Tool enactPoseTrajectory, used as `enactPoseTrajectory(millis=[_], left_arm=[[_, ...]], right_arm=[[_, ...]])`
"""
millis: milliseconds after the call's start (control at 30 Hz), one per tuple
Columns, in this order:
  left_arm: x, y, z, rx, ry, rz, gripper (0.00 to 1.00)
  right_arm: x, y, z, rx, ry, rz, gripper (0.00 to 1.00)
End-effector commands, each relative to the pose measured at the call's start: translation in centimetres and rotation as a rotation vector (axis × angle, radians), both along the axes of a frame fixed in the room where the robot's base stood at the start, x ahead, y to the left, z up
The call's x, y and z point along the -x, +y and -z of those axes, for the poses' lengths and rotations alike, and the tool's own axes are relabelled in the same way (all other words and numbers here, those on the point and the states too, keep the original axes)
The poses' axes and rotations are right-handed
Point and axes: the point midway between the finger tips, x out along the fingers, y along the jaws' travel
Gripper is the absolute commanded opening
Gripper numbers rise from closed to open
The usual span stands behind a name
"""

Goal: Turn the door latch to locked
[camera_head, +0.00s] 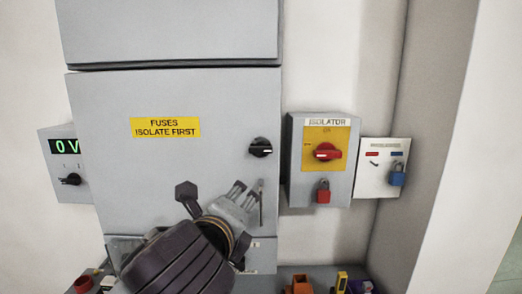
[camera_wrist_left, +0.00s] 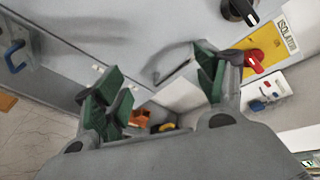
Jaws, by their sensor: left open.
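The door latch (camera_head: 261,148) is a black round knob with a white mark, on the right edge of the grey fuse door (camera_head: 120,180). The mark lies roughly level, pointing right. The door looks closed. In the left wrist view the knob (camera_wrist_left: 240,10) is cut by the top edge, with its white mark showing. My left gripper (camera_head: 238,200) is in front of the lower right of the door, below the latch and apart from it. Its green-padded fingers (camera_wrist_left: 158,95) are spread in the left wrist view, with nothing held between them. My right gripper is not in view.
Right of the door is an isolator box (camera_head: 296,185) with a red rotary switch (camera_head: 327,152) and red padlock (camera_head: 323,192). Beside it a white panel (camera_head: 368,180) carries a blue padlock (camera_head: 397,177). A meter box (camera_head: 58,148) reads 0 V at left. Small items lie below.

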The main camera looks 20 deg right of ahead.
Motion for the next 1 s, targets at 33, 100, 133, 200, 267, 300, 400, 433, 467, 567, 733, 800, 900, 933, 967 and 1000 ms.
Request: enactPoseTrajectory(millis=[33,100,133,200,267,300,400,433,467,567,733,800,900,933,967,1000], left_arm=[[0.3,-0.3,-0.7,-0.034,-0.031,0.011,0.71],[0.6,-0.7,-1.4,-0.084,-0.07,0.025,0.71],[0.8,-0.8,-1.7,-0.104,-0.087,0.031,0.71],[1.1,-1.2,-2.4,-0.154,-0.125,0.043,0.71],[1.4,-1.5,-2.9,-0.198,-0.16,0.053,0.71],[1.6,-1.7,-3.3,-0.227,-0.183,0.058,0.71],[2.1,-2.2,-4.2,-0.3,-0.238,0.071,0.71],[2.3,-2.3,-4.5,-0.322,-0.256,0.074,0.71],[2.4,-2.4,-4.7,-0.344,-0.271,0.077,0.71],[2.9,-2.8,-5.5,-0.418,-0.327,0.083,0.71],[3.7,-3.4,-6.9,-0.548,-0.419,0.09,0.71],[4.0,-3.6,-7.4,-0.602,-0.455,0.089,0.71],[4.4,-3.8,-8.1,-0.676,-0.505,0.085,0.71],[4.5,-3.9,-8.3,-0.699,-0.518,0.084,0.71],[4.6,-3.9,-8.4,-0.718,-0.531,0.083,0.71],[4.7,-4.0,-8.6,-0.743,-0.546,0.082,0.71]], right_arm=[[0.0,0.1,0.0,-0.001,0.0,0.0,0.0],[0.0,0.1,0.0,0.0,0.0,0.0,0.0],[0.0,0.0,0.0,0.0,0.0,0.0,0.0],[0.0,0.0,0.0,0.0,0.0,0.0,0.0],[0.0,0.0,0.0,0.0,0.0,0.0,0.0],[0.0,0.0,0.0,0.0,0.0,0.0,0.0],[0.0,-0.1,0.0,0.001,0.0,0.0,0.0],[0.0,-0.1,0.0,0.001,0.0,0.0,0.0],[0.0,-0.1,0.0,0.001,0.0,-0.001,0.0],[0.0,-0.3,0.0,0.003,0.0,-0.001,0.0],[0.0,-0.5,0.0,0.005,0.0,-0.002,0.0],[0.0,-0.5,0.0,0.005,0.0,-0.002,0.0],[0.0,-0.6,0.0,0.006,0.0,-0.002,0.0],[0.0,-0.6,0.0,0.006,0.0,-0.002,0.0],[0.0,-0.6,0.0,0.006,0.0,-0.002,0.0],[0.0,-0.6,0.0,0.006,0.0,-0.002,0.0]])
